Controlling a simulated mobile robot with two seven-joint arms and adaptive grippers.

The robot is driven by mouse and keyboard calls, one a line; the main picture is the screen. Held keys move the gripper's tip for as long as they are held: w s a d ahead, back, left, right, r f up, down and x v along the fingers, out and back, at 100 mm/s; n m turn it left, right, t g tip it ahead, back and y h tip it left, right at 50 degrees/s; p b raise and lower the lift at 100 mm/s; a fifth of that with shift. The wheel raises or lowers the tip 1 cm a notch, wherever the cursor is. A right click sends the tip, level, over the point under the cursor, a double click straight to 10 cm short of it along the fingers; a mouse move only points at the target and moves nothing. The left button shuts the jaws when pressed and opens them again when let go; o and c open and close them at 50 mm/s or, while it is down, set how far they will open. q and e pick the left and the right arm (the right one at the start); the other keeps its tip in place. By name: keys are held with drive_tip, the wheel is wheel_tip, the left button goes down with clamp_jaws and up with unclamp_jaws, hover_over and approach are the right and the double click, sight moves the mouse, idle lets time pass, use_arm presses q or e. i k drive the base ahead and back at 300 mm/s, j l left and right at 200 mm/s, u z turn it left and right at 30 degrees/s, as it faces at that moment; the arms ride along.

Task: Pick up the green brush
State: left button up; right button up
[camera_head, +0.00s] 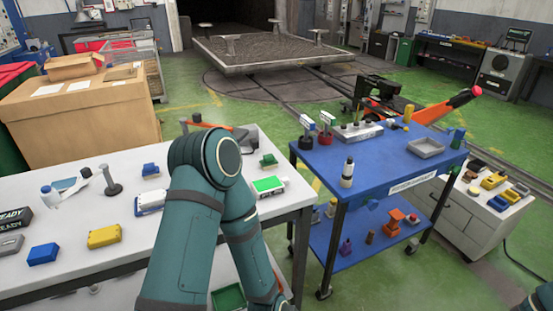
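I cannot tell for sure which thing is the green brush. A small dark green item (268,160) lies near the far right corner of the white table (128,252). A flat item with a bright green top and pale edges (268,186) lies nearer, by the table's right edge. My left arm rises from the bottom, bends in front of the white table and runs back down. Its gripper is out of the picture. Only a sliver of my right arm shows at the bottom right corner, and its gripper is also out of the picture.
Yellow (104,236) and blue (43,254) blocks lie on the white table. A blue cart (385,172) on the right bears a grey tray (425,147), a bottle (347,172) and tools. Green floor is open at the lower right.

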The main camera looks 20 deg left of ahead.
sight(268, 161)
drive_tip(key=u, duration=1.5)
drive_tip(key=l+u, duration=0.3)
drive_tip(key=u, duration=0.2)
drive_tip(key=l+u, duration=0.35)
drive_tip(key=u, duration=0.15)
drive_tip(key=l+u, duration=0.15)
drive_tip(key=l, duration=0.35)
drive_tip(key=k+l+u, duration=0.2)
drive_tip(key=l, duration=0.3)
drive_tip(key=i, duration=0.1)
